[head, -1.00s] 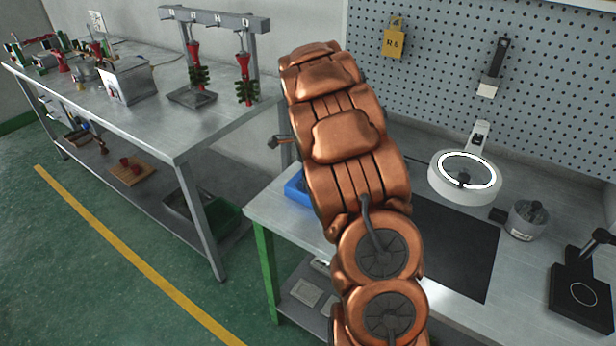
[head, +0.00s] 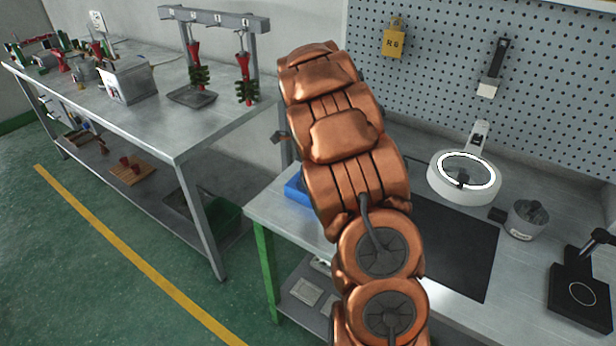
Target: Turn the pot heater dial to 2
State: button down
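I cannot make out a dial or its numbers in the head view. A grey box-shaped unit (head: 128,82) with a marked front stands on the left bench; I cannot tell whether it is the pot heater. A small grey pot (head: 524,221) with a pale label stands on the right bench, beside the ring lamp. My copper arm rises through the middle of the view and hides what lies behind it. A small part of my arm's end (head: 279,138) shows at its left edge. The fingertips cannot be made out.
The left bench (head: 150,130) holds a rack (head: 215,17) with red and green wax trees and a dark tray (head: 192,97). On the right bench are a ring lamp (head: 445,187), a black mat (head: 466,255) and a black device (head: 580,298). Green floor lies open at left.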

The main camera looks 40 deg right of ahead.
jog(key=c, duration=0.8)
grip_release()
jog(key=shift+r, duration=6)
jog(key=shift+a, duration=0.1)
